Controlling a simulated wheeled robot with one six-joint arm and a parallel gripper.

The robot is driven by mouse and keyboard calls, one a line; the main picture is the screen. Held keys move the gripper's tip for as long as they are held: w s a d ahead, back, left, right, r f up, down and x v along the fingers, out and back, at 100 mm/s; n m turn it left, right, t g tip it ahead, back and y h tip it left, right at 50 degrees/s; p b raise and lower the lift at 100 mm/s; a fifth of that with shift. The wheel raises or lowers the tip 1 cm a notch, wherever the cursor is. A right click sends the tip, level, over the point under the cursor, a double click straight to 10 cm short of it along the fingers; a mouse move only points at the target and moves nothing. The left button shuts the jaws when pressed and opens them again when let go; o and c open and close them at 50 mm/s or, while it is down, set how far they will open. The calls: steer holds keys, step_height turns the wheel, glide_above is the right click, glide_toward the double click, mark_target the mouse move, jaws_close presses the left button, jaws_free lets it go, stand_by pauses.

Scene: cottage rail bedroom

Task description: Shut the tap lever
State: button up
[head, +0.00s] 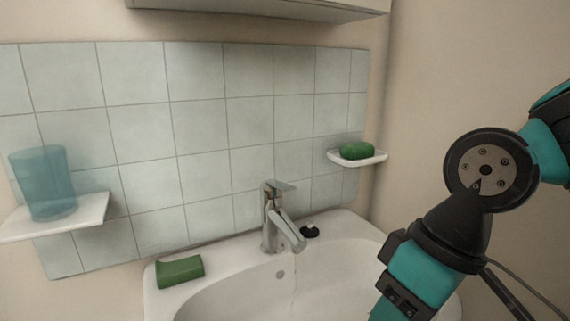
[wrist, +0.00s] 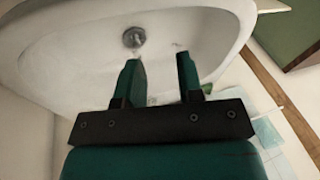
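The chrome tap (head: 270,228) stands on the back rim of the white sink (head: 225,295) in the head view. Its flat lever (head: 279,187) sits on top of the body and points right, tilted slightly up. A faint thin stream of water seems to fall from the spout into the basin. My gripper (wrist: 159,57) shows in the wrist view, its two dark teal fingers apart with nothing between them, over the basin (wrist: 85,62). The tap does not show clearly there. In the head view my arm comes down at the right and the fingers are out of frame.
A green block (head: 180,271) lies on the sink's left rim and a small black item (head: 310,231) right of the tap. A blue cup (head: 43,182) stands on the left shelf (head: 85,216). Green soap (head: 355,151) sits on the right dish (head: 372,160). A cabinet (head: 270,8) hangs above.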

steer(key=shift+m+t+h, duration=0.4)
steer(key=shift+m+h, duration=0.1)
steer(key=shift+h, duration=0.2)
steer(key=w+a+r+p, duration=0.1)
steer(key=w+r+p, duration=0.2)
steer(key=r+p, duration=0.1)
steer(key=w+a+r+p, duration=0.1)
steer(key=w+r+p, duration=0.3)
steer(key=r, duration=0.2)
steer(key=w+a+r+p, duration=0.1)
steer(key=w+r+p, duration=0.3)
steer(key=p, duration=0.1)
steer(key=shift+a+r, duration=0.25)
steer(key=shift+r, duration=0.15)
jaws_close()
step_height(320, 180, up, 7)
steer(key=m+t+h+p, duration=0.1)
steer(key=h+p, duration=0.1)
steer(key=p, duration=1)
glide_above(289, 186)
steer(key=s, duration=0.1)
steer(key=f+p, duration=0.1)
steer(key=f, duration=0.3)
steer(key=f+p, duration=0.1)
steer(key=f, duration=0.3)
steer(key=f+p, duration=0.2)
steer(key=f, duration=0.2)
steer(key=shift+w+d+f, duration=0.1)
steer(key=shift+w, duration=0.2)
steer(key=shift+f, duration=0.35)
